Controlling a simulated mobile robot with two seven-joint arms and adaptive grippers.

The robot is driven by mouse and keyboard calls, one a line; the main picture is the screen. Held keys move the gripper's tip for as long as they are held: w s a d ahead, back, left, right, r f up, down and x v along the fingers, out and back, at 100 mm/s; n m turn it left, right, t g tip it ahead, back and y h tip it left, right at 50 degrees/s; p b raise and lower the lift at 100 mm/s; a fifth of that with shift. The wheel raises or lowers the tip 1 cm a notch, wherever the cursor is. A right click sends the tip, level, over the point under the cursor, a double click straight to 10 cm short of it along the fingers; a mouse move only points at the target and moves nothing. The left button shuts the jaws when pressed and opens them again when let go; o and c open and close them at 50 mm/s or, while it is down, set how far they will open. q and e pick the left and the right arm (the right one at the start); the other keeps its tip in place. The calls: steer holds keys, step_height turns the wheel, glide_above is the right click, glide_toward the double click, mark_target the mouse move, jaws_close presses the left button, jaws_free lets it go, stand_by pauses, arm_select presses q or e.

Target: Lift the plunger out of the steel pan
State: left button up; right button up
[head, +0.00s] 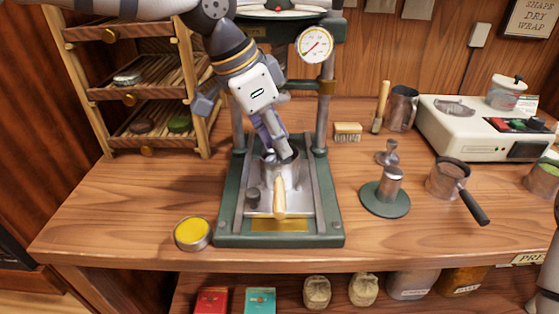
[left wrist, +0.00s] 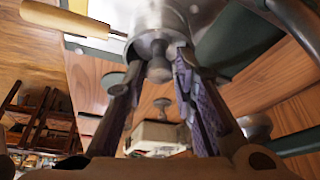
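The steel pan (head: 280,178) with a pale wooden handle (head: 279,198) sits on the bed of the green press (head: 228,228), its handle towards the front. My left gripper (head: 279,150) reaches down over it and hides much of its top. In the left wrist view the pan (left wrist: 148,42) shows at the top, with the plunger's grey knob (left wrist: 159,70) sticking out of it. The fingers of my left gripper (left wrist: 160,65) stand on either side of the knob, with a visible gap. The plunger's lower part is hidden in the pan. My right gripper is out of view.
The press posts (head: 323,110) and gauge (head: 315,44) stand close to my left arm. A yellow tin (head: 192,234) lies front left. To the right are a round green stand (head: 385,204), a small metal knobbed piece (head: 387,154) and a dark-handled pan (head: 447,180). Wooden shelves (head: 150,95) stand left.

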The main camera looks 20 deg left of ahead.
arm_select(q)
jaws_close()
steer(key=shift+r, duration=0.1)
